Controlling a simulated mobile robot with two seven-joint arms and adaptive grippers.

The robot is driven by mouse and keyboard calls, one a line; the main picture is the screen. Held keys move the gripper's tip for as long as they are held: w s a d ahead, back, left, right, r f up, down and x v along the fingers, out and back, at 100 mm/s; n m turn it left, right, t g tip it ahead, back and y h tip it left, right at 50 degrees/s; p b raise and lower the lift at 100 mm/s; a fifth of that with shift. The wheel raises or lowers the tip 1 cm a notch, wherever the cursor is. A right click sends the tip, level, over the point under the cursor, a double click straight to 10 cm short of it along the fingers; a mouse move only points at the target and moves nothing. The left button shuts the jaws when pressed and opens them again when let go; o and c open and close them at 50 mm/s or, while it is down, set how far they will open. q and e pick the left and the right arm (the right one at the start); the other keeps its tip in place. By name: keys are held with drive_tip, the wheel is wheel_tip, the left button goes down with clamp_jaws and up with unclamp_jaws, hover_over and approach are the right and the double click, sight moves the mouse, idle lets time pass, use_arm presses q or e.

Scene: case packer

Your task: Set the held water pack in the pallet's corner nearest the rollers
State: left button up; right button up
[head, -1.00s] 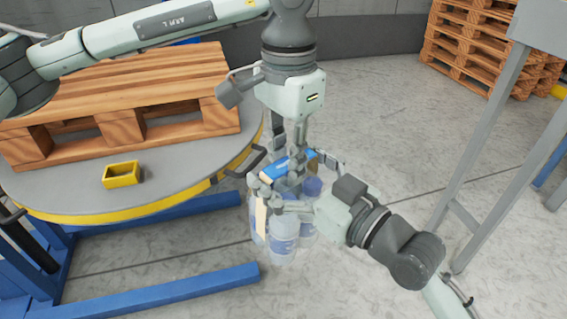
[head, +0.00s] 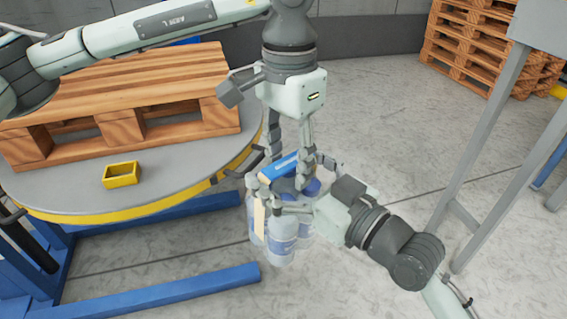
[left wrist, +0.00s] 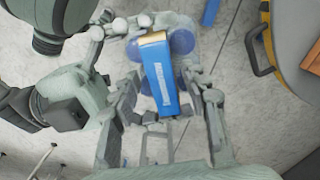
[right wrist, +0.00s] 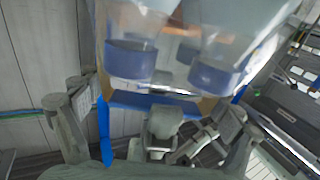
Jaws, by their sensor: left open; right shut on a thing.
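The water pack (head: 283,228) is a cluster of clear bottles with blue labels and a blue-and-tan carrier on top. It hangs upright in the air right of the round table. My right gripper (head: 300,188) is shut on it from the right; the right wrist view shows bottles (right wrist: 130,60) close up between the fingers. My left gripper (head: 290,158) points down just above the pack, open, its fingers on either side of the blue top (left wrist: 160,80). Whether they touch it is unclear. The wooden pallet (head: 120,90) lies bare on the table at left.
The round grey turntable (head: 190,172) has a yellow rim and black handles. A small yellow box (head: 121,174) sits on it before the pallet. A grey metal frame (head: 500,130) stands at right. Stacked pallets (head: 470,45) are at the back right. No rollers are recognisable.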

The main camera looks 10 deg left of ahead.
use_arm(q)
drive_tip(key=shift+r, duration=0.15)
use_arm(e)
drive_tip(key=shift+r, duration=0.3)
